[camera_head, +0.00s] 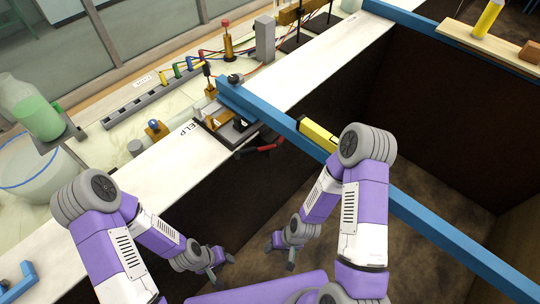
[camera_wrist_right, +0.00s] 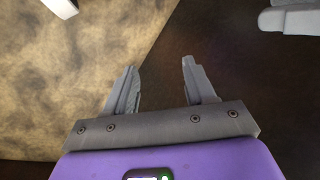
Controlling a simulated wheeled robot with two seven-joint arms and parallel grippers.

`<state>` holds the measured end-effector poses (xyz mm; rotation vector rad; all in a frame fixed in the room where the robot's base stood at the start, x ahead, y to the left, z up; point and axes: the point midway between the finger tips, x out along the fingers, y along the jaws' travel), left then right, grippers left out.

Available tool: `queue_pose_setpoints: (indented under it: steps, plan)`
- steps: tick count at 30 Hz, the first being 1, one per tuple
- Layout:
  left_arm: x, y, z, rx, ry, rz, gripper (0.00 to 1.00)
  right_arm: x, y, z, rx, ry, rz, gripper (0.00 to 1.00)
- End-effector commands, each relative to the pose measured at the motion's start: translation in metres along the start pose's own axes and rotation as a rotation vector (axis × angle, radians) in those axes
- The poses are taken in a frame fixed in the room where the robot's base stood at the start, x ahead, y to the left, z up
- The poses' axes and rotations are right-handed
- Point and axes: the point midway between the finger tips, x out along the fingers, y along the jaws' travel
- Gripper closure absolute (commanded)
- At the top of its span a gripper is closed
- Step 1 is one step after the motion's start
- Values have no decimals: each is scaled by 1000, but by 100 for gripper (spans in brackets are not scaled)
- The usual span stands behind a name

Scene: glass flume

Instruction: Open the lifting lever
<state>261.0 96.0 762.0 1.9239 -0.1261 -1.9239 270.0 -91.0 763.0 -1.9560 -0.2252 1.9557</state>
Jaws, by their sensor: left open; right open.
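A dark lever with a red grip (camera_head: 265,147) sticks out from a small black and brass mechanism (camera_head: 228,128) at the bench edge. I take it for the lifting lever, though its exact shape is too small to tell. My left gripper (camera_head: 223,271) is open and empty, low in front of the bench. My right gripper (camera_head: 281,257) is open, to its right, well below and apart from the lever. In the right wrist view its two fingers (camera_wrist_right: 158,85) stand apart with nothing between them, over the floor. The lever is not seen there.
A long blue beam (camera_head: 430,225) runs from the mechanism to the lower right, with a yellow block (camera_head: 318,133) on it. The white bench top (camera_head: 125,195) holds a jar of green liquid (camera_head: 38,115). Dark panels lie below.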

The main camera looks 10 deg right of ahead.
Motion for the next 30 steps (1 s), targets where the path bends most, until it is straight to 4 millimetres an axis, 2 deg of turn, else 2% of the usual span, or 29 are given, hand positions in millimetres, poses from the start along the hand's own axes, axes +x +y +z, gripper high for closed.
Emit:
queue_pose_setpoints:
  steps: [5, 8, 12, 16, 18, 21, 27, 30]
  plan:
    - [-25, 9, 1, -1, 0, -1, 57, -24, -63, -50, -462, -49, -42, 45]
    - [-42, 15, 2, -1, 1, -1, 57, -51, -115, -82, -844, -99, -62, 45]
    - [-62, 23, 2, -1, 1, -1, 57, -104, -187, -114, -1361, -179, -68, 45]
    - [-79, 29, 3, -1, 1, 0, 57, -161, -248, -129, -1779, -265, -62, 45]
    - [-90, 33, 4, 0, 1, 0, 57, -182, -235, -160, -1956, -344, 0, 45]
    - [-100, 37, 4, -1, 1, 0, 57, -211, -229, -189, -2159, -455, 63, 45]
    - [-108, 40, 5, 0, 1, 0, 57, -244, -221, -217, -2346, -606, 119, 45]
    - [-109, 41, 5, 0, 0, 0, 57, -246, -217, -220, -2373, -635, 124, 45]
